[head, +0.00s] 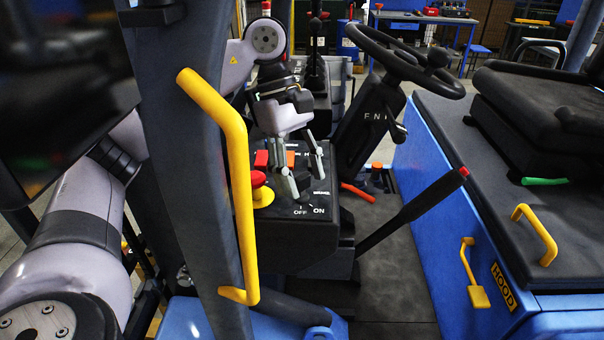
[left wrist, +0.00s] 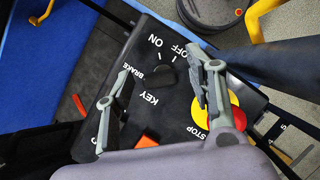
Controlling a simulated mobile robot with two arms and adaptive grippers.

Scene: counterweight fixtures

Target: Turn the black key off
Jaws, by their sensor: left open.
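The black key (left wrist: 167,73) is a small dark knob on the black control panel (left wrist: 100,150), beside the white OFF and ON marks. Its exact turn position is hard to tell. In the left wrist view my left gripper (left wrist: 160,66) is open, with one finger on each side of the key and a gap to it. In the head view the left gripper (head: 306,186) points down over the panel's front part, near the OFF and ON marks, and largely hides the key. My right gripper is not in view.
A red stop button on a yellow base (head: 262,192) sits close beside the left gripper. A yellow grab handle (head: 238,170) on a post stands in front. A steering wheel (head: 400,52) and a black lever (head: 415,208) are to the right.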

